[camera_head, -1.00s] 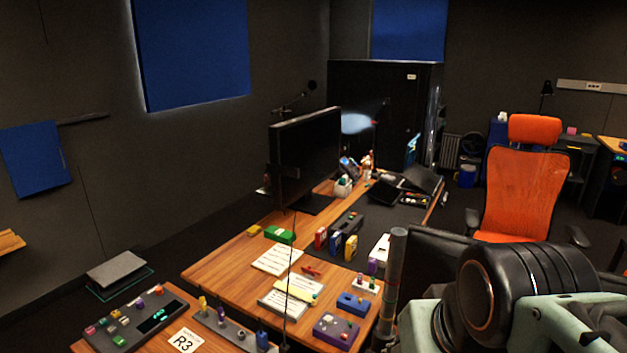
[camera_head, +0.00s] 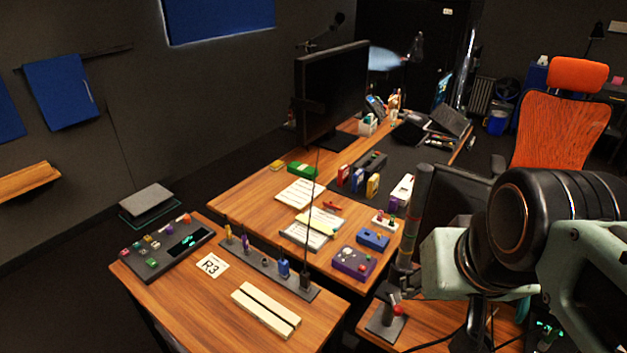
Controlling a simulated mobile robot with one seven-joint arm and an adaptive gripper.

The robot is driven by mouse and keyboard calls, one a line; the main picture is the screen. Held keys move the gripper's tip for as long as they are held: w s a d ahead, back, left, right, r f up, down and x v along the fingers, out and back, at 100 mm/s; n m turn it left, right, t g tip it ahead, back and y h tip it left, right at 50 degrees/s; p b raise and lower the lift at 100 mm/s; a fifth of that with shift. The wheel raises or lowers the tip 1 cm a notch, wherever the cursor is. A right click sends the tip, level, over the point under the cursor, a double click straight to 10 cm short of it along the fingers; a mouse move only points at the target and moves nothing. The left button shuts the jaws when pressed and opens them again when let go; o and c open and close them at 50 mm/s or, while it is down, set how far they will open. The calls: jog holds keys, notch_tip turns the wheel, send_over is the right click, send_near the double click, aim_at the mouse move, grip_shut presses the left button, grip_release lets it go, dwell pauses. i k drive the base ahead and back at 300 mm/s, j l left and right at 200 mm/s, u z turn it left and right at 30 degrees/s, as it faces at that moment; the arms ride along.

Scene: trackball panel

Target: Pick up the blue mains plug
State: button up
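A small blue piece that looks like the blue mains plug (camera_head: 284,268) stands upright on a narrow grey strip (camera_head: 252,256) along the far edge of the near wooden table. It is near the strip's right end, left of a black piece with a thin upright rod. Yellow and purple pieces stand farther left on the strip. The piece is too small to make out its pins or cable. My gripper is not in view; only thick links of my arm show at the right.
The near table (camera_head: 190,300) also bears a dark trackball panel (camera_head: 165,248), a white R3 card (camera_head: 212,265) and two pale bars (camera_head: 266,309). The desk behind holds a monitor (camera_head: 332,95), papers, a blue box (camera_head: 372,239) and a purple box (camera_head: 354,262). A lever stand (camera_head: 386,322) is at the right.

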aim_at(283, 268)
jog(key=u, duration=0.8)
jog(key=k+j+z, duration=0.15)
jog(key=j, duration=0.15)
jog(key=k+j+z, duration=0.15)
jog(key=j, duration=0.2)
